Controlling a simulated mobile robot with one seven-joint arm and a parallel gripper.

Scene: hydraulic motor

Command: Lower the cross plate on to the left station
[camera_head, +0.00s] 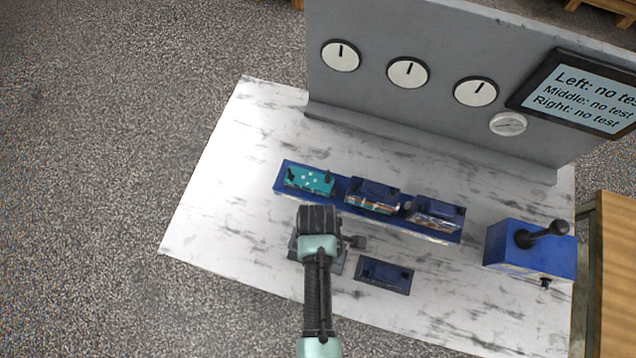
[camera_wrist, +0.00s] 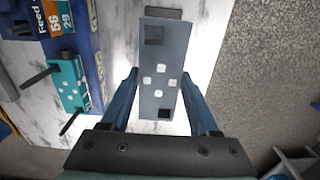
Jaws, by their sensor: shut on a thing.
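The cross plate (camera_wrist: 158,115) is a grey-blue oblong plate with several white dots and dark square patches near both ends. It lies between the two fingers of my gripper (camera_wrist: 160,82), which is shut on it. In the head view my gripper (camera_head: 319,220) is over the table in front of the blue rail, and it mostly hides the plate. The left station (camera_head: 310,180) is a teal block with white dots and two dark upright pegs. It also shows in the wrist view (camera_wrist: 68,84), left of the plate and apart from it. The plate's exact height is unclear.
The blue rail (camera_head: 451,237) carries two more stations (camera_head: 374,194) (camera_head: 437,213) with dark blue tops. A dark blue plate (camera_head: 385,275) lies on the white table (camera_head: 215,205). A blue lever box (camera_head: 530,250) stands right; a grey gauge panel (camera_head: 420,110) stands behind.

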